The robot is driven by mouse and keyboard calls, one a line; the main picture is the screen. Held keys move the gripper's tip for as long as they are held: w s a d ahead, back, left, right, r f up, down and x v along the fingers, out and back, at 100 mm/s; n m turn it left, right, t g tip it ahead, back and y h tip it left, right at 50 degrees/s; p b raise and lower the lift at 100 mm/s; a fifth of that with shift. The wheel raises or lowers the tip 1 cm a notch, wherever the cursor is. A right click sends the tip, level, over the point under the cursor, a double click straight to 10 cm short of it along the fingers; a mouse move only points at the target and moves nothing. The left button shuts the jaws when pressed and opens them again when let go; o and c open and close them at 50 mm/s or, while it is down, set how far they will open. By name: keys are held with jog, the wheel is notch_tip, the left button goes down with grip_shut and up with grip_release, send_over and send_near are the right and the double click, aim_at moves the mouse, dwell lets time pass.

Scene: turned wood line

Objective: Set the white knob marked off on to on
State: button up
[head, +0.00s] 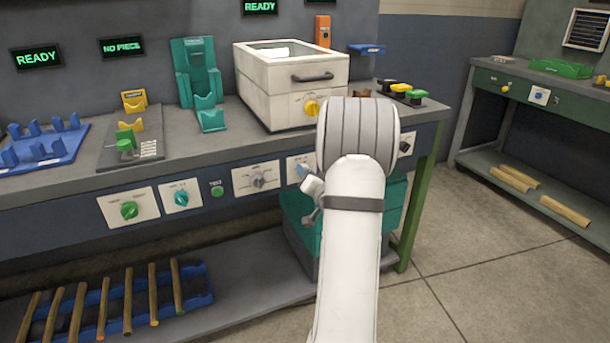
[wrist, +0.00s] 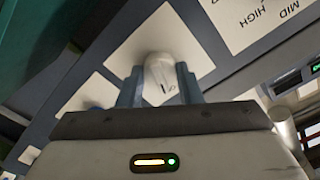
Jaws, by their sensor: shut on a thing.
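The white knob (wrist: 161,70) stands on a white plate (wrist: 198,60) in the wrist view. Its rounded end shows, with a small dark mark on it. My gripper (wrist: 160,88) is shut on this knob, one blue-grey finger on each side. I cannot read off or on lettering on this plate, and the knob's setting cannot be told. In the head view my own arm covers much of the panel around the gripper, and the white knob cannot be made out there.
A plate lettered MID and HIGH (wrist: 258,18) is beside the knob's plate. On the bench front are a grey knob (head: 258,180), a teal knob (head: 181,198) and a green knob (head: 129,210). A teal box (head: 300,238) stands below the bench. Floor at right is clear.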

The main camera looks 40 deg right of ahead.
jog(key=shift+w+a+r, duration=0.1)
jog(key=o, duration=0.8)
jog(key=shift+c, duration=0.2)
jog(key=shift+o, duration=1.1)
jog(key=p+v, duration=0.1)
jog(key=v, duration=0.6)
jog(key=shift+s, duration=0.4)
